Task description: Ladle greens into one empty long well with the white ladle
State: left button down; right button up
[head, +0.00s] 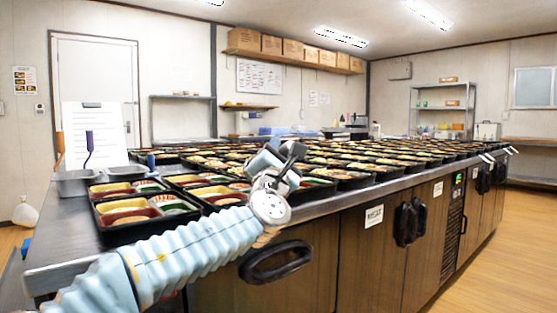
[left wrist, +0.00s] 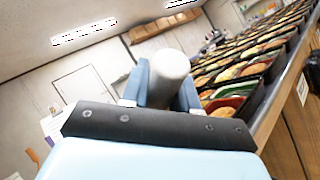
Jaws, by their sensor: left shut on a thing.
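My left gripper (head: 282,155) is raised over the front edge of the tray rows, its arm coming in from the lower left. In the left wrist view its blue fingers (left wrist: 168,88) are shut on a white round-ended rod, which looks like the white ladle's handle (left wrist: 170,65). The ladle's bowl is not visible, and I cannot tell whether it holds greens. Black bento trays (head: 118,235) with yellow, red and green fillings stand below and around the gripper. I cannot make out which long well is empty. My right gripper is not in view.
Metal pans (head: 75,187) stand at the counter's left end, with a purple handle (head: 88,146) and an orange handle (head: 60,143) upright there. A white sheet stands behind them. Tray rows fill the counter to the right. Cabinet doors with black handles (head: 275,262) are below.

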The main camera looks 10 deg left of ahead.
pick_arm(q)
jog(key=shift+s+d+f+m+t+h+b, duration=0.25)
jog(key=shift+m+h+b, duration=0.2)
jog(key=shift+b, duration=0.4)
jog(key=shift+s+d+f+m+t+h+b, duration=0.15)
jog(key=shift+f+m+t+h+b, duration=0.15)
jog(key=shift+m+b, duration=0.4)
jog(key=shift+d+b, duration=0.1)
jog(key=shift+b, duration=0.25)
